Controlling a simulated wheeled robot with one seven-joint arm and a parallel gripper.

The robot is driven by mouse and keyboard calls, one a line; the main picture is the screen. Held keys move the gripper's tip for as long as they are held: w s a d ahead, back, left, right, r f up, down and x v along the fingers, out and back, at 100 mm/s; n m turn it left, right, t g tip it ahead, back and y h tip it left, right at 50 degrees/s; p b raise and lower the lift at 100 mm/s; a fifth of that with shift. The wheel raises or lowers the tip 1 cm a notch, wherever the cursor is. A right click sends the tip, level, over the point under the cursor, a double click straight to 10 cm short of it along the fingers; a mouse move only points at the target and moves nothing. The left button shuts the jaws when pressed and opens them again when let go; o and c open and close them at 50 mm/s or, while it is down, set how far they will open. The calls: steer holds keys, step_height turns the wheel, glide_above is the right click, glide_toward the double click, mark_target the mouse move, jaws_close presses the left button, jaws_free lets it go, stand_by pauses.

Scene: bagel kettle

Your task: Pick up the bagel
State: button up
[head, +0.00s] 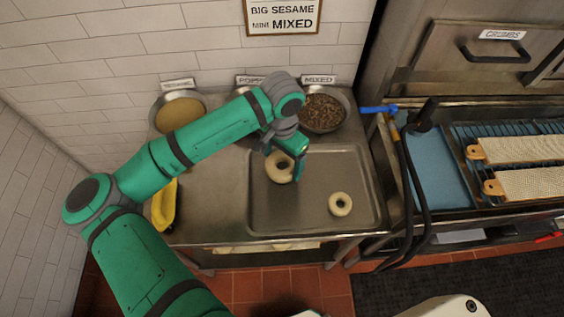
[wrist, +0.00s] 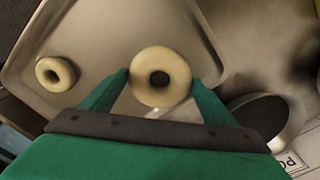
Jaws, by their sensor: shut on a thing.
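A large pale bagel (head: 276,174) shows at my gripper (head: 284,160) in the head view, over the left part of the shallow metal tray (head: 300,219). In the wrist view the bagel (wrist: 161,60) sits between the two green fingers of my gripper (wrist: 160,88), which are shut on its sides. I cannot tell whether its underside touches the tray. A smaller bagel (head: 340,204) lies apart in the tray to the right; it also shows at the left of the wrist view (wrist: 55,74).
Topping bowls stand along the back, one of sesame (head: 180,113) and one mixed (head: 322,112). A yellow scoop-like item (head: 165,206) lies left of the tray. A blue-handled tap and black hose (head: 407,170) stand to the right. The tray's front middle is clear.

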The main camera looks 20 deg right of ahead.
steer(key=s+r, duration=1.1)
steer(key=s, duration=0.3)
steer(key=shift+d+r, duration=0.35)
steer(key=shift+d, duration=0.1)
steer(key=shift+w, duration=0.1)
